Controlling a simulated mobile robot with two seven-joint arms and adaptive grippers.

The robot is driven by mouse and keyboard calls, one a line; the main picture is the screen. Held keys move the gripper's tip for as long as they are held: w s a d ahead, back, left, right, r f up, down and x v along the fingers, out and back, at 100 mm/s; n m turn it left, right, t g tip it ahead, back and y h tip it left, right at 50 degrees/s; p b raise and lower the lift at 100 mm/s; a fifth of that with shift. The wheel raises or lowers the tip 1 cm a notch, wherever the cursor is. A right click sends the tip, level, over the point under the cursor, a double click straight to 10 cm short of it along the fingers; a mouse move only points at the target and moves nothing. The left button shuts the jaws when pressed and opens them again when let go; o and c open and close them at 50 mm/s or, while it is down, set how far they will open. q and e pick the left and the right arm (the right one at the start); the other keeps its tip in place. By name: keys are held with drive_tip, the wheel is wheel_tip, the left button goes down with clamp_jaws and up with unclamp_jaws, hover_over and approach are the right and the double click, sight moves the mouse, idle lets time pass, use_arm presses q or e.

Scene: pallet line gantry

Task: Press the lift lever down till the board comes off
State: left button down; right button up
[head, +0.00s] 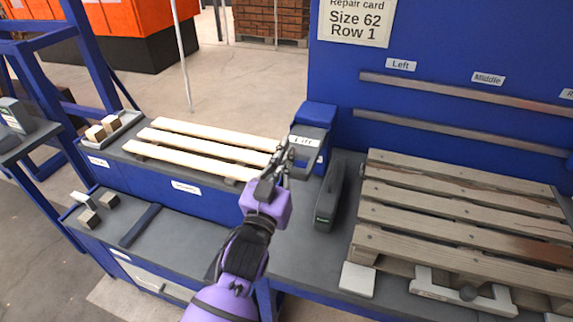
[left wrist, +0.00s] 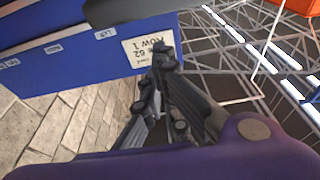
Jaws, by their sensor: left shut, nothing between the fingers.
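A grey block with a "Lift" label (head: 303,141) stands on a blue housing (head: 317,113) at the middle of the bench. My left gripper (head: 284,160) is shut and empty, its fingertips overlapping the left edge of this block in the head view; whether they touch it I cannot tell. In the left wrist view the gripper (left wrist: 158,82) shows with its fingers together. A weathered pallet (head: 455,213) of several boards lies on the right of the bench. Which part is the lever is not clear. My right gripper is not in view.
Pale new boards (head: 207,152) lie on the left shelf. A blue panel (head: 430,75) with a repair card (head: 355,17) rises behind.

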use_arm(q)
drive_tip(key=shift+s+a+f, duration=0.1)
drive_tip(key=shift+s+f, duration=0.05)
drive_tip(key=shift+f, duration=0.45)
drive_tip(key=shift+s+f, duration=0.1)
drive_tip(key=shift+f, duration=0.5)
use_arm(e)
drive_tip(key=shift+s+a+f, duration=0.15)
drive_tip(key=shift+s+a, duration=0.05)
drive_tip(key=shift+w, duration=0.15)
